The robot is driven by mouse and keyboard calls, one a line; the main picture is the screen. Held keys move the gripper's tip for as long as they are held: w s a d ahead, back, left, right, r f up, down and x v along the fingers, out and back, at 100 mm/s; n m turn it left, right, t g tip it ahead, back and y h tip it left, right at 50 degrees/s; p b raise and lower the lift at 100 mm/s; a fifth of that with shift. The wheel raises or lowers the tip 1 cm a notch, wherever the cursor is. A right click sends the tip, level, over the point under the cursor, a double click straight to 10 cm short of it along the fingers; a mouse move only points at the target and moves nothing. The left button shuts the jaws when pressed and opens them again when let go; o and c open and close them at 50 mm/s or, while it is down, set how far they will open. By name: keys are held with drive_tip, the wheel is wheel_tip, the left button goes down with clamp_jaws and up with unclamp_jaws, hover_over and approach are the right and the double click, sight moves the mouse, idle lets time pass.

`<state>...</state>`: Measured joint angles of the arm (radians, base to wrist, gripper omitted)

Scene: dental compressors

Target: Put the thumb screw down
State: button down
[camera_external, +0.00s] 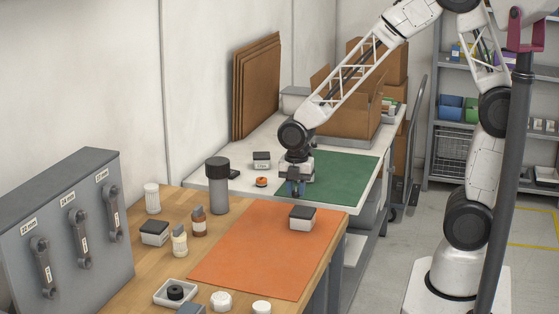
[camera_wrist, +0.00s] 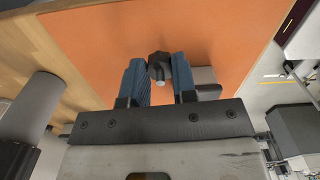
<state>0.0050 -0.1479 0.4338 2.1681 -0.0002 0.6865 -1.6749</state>
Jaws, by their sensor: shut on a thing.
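The thumb screw (camera_wrist: 159,62) has a dark knob and a short grey shaft. In the wrist view it sits between the blue fingertips of my gripper (camera_wrist: 157,72), which are shut on it. The orange mat (camera_wrist: 110,35) shows beyond it. In the external view my gripper (camera_external: 296,190) hangs near the far edge of the orange mat (camera_external: 245,250), beside the green mat (camera_external: 345,175). I cannot make out the screw there, and its height above the surface is hard to judge.
A black-and-white box (camera_external: 302,219) stands on the orange mat close to my gripper. A tall grey cylinder (camera_external: 218,188) stands to the left. Small bottles (camera_external: 180,241) and a white tray (camera_external: 176,293) lie left of the mat. The mat's middle is clear.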

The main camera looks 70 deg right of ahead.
drive_tip(key=w+d, duration=0.6)
drive_tip(key=d, duration=0.5)
drive_tip(key=w+d, duration=0.6)
drive_tip(key=d, duration=0.6)
drive_tip(key=w+d+m, duration=0.1)
drive_tip(key=w+d, duration=0.6)
drive_tip(key=d, duration=0.4)
drive_tip(key=shift+d+f, duration=0.4)
drive_tip(key=shift+f, duration=0.05)
hover_over(274, 178)
drive_tip(key=shift+d+f, duration=0.1)
drive_tip(key=shift+f, duration=3.05)
drive_tip(key=shift+f, duration=1.85)
drive_tip(key=shift+f, duration=0.1)
drive_tip(key=c, duration=0.9)
unclamp_jaws()
